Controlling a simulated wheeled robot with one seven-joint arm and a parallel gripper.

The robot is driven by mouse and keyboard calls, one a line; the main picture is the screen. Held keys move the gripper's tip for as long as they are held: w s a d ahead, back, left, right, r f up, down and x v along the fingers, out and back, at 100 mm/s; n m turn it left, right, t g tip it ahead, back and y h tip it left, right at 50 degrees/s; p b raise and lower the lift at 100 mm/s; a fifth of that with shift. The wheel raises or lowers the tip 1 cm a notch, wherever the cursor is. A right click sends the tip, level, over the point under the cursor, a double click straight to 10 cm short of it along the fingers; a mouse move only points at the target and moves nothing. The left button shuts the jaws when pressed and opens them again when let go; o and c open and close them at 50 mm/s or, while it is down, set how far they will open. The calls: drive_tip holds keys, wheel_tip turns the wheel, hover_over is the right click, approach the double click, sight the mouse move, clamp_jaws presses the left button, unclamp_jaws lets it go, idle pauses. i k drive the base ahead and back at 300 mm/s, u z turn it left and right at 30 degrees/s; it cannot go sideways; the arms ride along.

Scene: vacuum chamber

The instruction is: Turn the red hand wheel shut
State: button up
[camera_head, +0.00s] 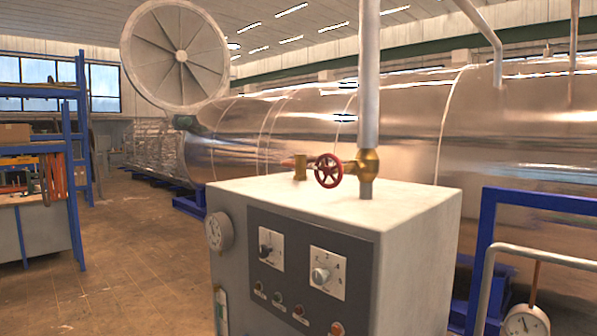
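The red hand wheel (328,171) is a small spoked wheel on a brass valve (369,161). The valve sits on a vertical grey pipe (368,80) that rises from the top of a white control cabinet (420,196). The wheel faces toward the camera and stands a little above the cabinet top. Nothing touches it. The picture does not show how far the valve is turned. My gripper is not in view.
The cabinet front has a dark panel (340,250) with knobs and a round gauge (219,231) on its left side. A blue frame (486,235) and bent pipe stand at right. A large metal chamber (400,110) lies behind. Floor (140,270) at left is clear.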

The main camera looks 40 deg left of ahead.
sight(327, 170)
drive_tip(key=u, duration=1.2)
